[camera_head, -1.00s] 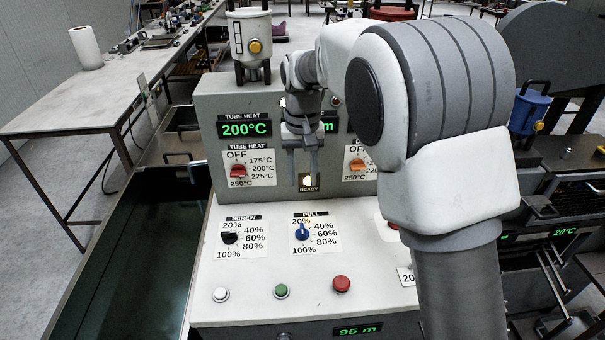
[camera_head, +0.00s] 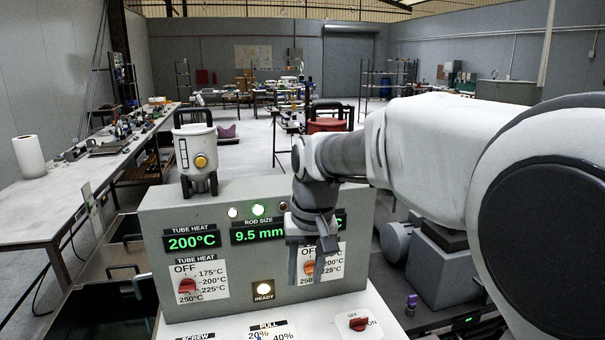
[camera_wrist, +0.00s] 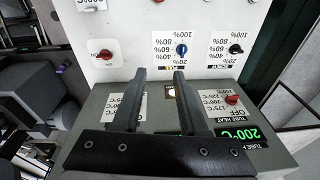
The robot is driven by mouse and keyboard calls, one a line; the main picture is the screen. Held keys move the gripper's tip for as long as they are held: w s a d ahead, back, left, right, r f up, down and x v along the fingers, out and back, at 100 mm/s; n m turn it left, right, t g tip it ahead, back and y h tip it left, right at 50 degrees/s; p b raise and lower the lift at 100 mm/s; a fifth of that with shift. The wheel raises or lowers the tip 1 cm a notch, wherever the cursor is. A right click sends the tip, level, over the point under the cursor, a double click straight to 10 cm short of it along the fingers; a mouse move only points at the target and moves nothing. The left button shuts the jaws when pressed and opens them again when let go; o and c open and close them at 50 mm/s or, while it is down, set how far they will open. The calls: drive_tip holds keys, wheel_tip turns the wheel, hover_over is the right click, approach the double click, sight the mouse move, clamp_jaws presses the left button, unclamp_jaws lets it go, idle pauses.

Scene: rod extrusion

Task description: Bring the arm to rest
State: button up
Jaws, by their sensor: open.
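My gripper (camera_head: 307,262) hangs in front of the right part of the control panel (camera_head: 345,204) in the head view, fingers pointing down. In the wrist view my gripper (camera_wrist: 158,80) shows two dark fingers spread apart with nothing between them. The right heat knob (camera_head: 309,268) is partly covered by the fingers in the head view. My white and grey arm reaches in from the right edge.
The panel has a left red heat knob (camera_head: 187,286), a lit ready lamp (camera_head: 264,289) and a red on/off switch (camera_head: 358,323). A white hopper (camera_head: 196,155) stands on top. A long workbench (camera_head: 75,180) runs along the left.

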drive_tip(key=s+d+m+t, duration=0.1)
drive_tip(key=s+d+t, duration=0.1)
drive_tip(key=s+d, duration=0.5)
drive_tip(key=s+d+r+t+h, duration=0.1)
drive_tip(key=s+d, duration=0.5)
drive_tip(key=s, duration=0.6)
drive_tip(key=shift+s+d+m+t, duration=0.25)
drive_tip(key=shift+d+m+t, duration=0.15)
drive_tip(key=shift+t, duration=0.1)
drive_tip(key=shift+a, duration=0.25)
idle(1.4)
